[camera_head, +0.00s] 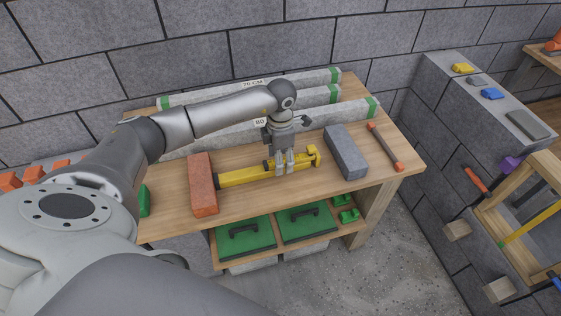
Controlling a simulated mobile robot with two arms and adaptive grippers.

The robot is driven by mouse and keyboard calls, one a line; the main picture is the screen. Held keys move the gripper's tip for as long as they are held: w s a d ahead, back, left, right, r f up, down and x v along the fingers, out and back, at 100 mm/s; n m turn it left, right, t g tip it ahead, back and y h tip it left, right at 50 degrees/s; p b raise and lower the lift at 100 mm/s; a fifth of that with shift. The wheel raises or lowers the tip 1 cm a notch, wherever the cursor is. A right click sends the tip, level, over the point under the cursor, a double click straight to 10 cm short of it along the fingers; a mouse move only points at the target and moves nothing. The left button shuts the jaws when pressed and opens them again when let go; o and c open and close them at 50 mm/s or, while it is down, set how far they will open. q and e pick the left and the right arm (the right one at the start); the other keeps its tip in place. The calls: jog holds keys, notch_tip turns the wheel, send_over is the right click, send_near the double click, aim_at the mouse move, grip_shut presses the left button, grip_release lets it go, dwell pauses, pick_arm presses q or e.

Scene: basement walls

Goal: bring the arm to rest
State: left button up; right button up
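My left arm reaches in from the left over the wooden workbench (175,218). Its gripper (284,168) points down at the yellow tool (240,176), a long bar with a wider right end. The two fingers stand close together in front of the bar. I cannot tell whether they grip it or only stand beside or above it. The tool lies between a red-orange brick (203,185) on the left and a grey block (346,152) on the right. My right gripper is not in view.
Long grey beams with green ends (350,113) lie along the bench's back. An orange-ended bar (385,147) lies near its right edge. Green-lidded boxes (245,236) sit on the shelf below. A block wall ledge (480,105) rises at right. Bare floor (370,260) shows in front.

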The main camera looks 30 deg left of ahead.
pick_arm(q)
notch_tip(320, 180, up, 10)
dwell(0.3)
